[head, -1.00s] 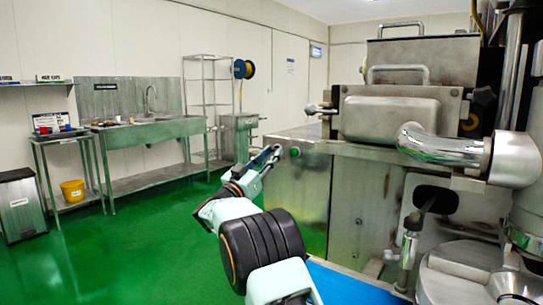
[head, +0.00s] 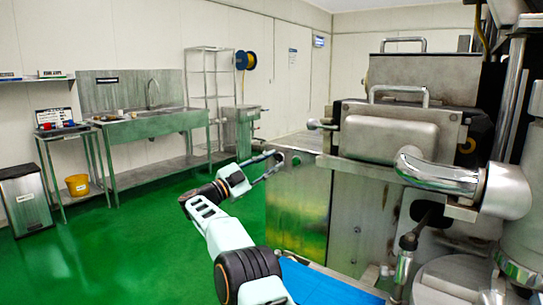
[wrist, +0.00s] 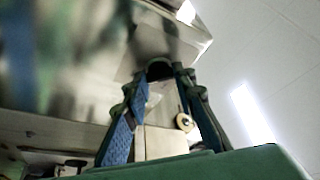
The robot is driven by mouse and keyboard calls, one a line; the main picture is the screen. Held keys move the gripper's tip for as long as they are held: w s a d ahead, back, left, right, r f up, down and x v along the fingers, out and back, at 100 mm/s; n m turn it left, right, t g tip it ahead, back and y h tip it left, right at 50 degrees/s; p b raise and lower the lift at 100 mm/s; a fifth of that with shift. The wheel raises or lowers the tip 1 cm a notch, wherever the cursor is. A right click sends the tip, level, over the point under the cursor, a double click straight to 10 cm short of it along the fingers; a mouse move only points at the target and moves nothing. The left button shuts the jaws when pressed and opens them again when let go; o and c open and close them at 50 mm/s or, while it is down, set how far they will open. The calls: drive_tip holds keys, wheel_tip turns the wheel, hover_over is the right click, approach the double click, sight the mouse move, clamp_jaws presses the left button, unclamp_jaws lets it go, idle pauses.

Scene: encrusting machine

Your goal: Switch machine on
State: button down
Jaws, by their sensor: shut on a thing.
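The steel machine (head: 345,205) stands at the right in the head view. A small green button (head: 296,161) is on its front panel, near the top left corner. My gripper (head: 277,162) is at the left edge of this panel, left of the button. In the wrist view, my gripper's two fingers (wrist: 160,76) close around a dark rounded piece (wrist: 159,70) at the machine's steel surface. I cannot tell for certain whether this piece is a switch knob. The head view does not show it, as the panel's edge and the fingers hide that spot.
A blue surface (head: 325,285) lies low before the machine. A chrome pipe (head: 435,172) juts out at the right. A sink bench (head: 150,125), a bin (head: 25,200) and a yellow bucket (head: 77,185) stand at the left. Green floor (head: 150,250) is free between.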

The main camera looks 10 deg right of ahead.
drive_tip(key=shift+m+p, duration=0.4)
drive_tip(key=shift+m, duration=0.1)
drive_tip(key=c, duration=1.6)
unclamp_jaws()
drive_tip(key=v, duration=1.2)
drive_tip(key=shift+a+r, duration=0.1)
